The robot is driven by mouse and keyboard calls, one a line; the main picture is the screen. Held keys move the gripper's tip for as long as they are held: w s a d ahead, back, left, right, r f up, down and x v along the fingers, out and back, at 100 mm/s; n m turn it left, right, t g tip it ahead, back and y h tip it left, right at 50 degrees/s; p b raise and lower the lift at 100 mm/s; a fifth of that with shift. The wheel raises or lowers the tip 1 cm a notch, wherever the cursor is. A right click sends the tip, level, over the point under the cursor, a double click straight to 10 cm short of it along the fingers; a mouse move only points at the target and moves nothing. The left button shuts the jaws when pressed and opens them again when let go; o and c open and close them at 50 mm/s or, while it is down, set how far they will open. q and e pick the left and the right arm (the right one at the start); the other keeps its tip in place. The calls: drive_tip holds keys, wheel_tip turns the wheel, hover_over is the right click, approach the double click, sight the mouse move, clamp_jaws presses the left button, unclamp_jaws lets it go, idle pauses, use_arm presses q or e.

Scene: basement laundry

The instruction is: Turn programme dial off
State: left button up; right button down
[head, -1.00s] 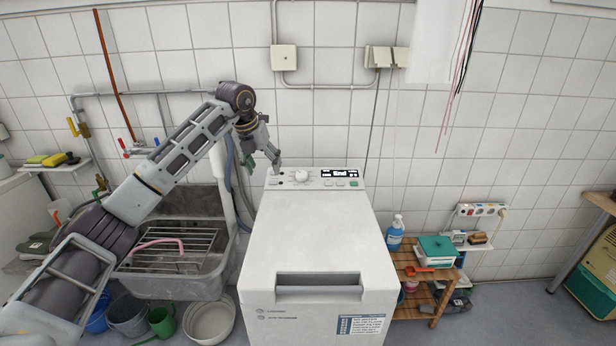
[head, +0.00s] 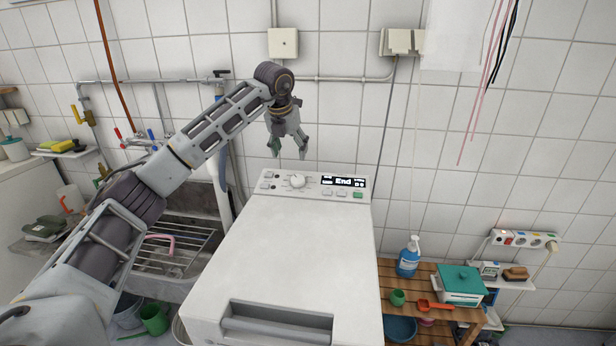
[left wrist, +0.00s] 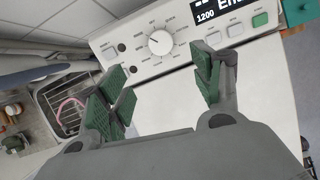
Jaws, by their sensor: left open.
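The programme dial (head: 297,181) is a round white knob on the sloping control panel (head: 319,193) at the back of the white top-loading washer (head: 277,250). In the left wrist view the dial (left wrist: 160,43) sits beyond and between my open fingers, with a printed scale around it. The display (head: 343,182) reads "End". My left gripper (head: 290,157) is open and empty, pointing down above the panel around the dial, apart from it. In the left wrist view its green-padded fingers (left wrist: 164,92) are spread wide. My right gripper is not in view.
A sink with a wire rack (head: 180,252) is left of the washer. A wooden shelf (head: 385,275) with a blue bottle (head: 409,257) and a teal-lidded box (head: 460,285) stands right. The tiled wall is close behind; the washer lid is clear.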

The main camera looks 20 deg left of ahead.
sight(297, 178)
use_arm(q)
drive_tip(key=shift+w+d, duration=0.1)
drive_tip(key=shift+w, duration=0.15)
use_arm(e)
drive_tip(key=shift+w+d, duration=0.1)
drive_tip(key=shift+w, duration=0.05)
use_arm(q)
drive_tip(key=shift+s+r, duration=0.1)
drive_tip(key=b+x, duration=0.1)
drive_tip(key=x, duration=1.1)
drive_tip(key=shift+b, duration=0.4)
drive_tip(key=shift+x, duration=1)
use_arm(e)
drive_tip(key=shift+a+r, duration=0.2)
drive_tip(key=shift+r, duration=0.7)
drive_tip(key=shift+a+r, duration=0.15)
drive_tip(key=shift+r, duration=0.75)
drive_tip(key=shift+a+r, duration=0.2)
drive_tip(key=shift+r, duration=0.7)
use_arm(q)
drive_tip(key=shift+r, duration=0.1)
drive_tip(key=shift+c, duration=0.5)
drive_tip(key=c, duration=0.9)
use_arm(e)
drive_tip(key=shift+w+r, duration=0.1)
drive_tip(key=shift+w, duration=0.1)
